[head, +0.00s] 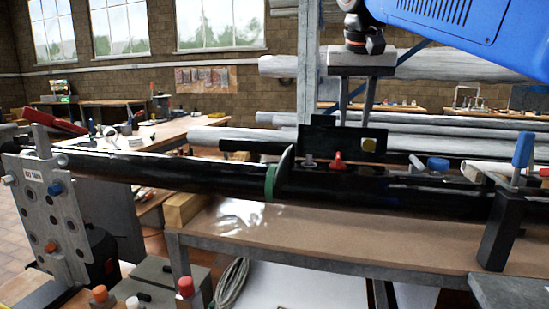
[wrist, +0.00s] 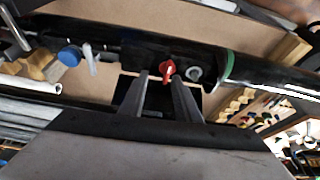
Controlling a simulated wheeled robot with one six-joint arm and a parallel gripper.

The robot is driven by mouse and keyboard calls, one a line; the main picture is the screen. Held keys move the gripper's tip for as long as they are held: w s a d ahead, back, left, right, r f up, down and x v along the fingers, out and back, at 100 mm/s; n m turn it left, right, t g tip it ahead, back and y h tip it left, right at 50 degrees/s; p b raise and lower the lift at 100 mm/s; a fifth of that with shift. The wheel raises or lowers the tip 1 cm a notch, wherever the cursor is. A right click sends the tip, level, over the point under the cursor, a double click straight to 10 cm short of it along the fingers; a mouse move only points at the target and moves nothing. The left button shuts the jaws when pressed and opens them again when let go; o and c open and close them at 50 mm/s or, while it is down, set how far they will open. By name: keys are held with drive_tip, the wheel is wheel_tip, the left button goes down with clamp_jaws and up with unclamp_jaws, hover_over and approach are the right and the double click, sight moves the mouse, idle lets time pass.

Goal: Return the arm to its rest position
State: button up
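My gripper (head: 360,108) hangs from my arm right of centre in the head view, fingers pointing down towards a dark upright plate (head: 345,140). In the wrist view my gripper (wrist: 161,80) shows two dark fingers with a clear gap and nothing held between them. A red knob (wrist: 168,70) appears just beyond the fingertips; contact cannot be told. It also shows in the head view (head: 338,161) at the foot of the plate. The long black mast (head: 190,178) lies across the stand with a green ring (head: 270,183) and a flange disc (head: 285,168).
A grey bracket with a red lever (head: 60,122) stands at the left. A dark post with a blue handle (head: 521,150) stands at the right. Pale pipes (head: 440,66) are racked behind my gripper. The brown bench top (head: 330,237) is mostly clear in front of the mast.

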drive_tip(key=s+d+f+n, duration=0.1)
drive_tip(key=s+d+f, duration=0.1)
drive_tip(key=s+f, duration=0.5)
drive_tip(key=s+d+f+n, duration=0.1)
drive_tip(key=s+f, duration=0.7)
drive_tip(key=f, duration=1.1)
drive_tip(key=s+d+f+n+y, duration=0.1)
drive_tip(key=s+d+f, duration=0.3)
drive_tip(key=s+f, duration=0.4)
wheel_tip(320, 180, down, 5)
drive_tip(key=shift+s+f+t, duration=0.2)
drive_tip(key=shift+t, duration=0.1)
drive_tip(key=shift+d, duration=0.2)
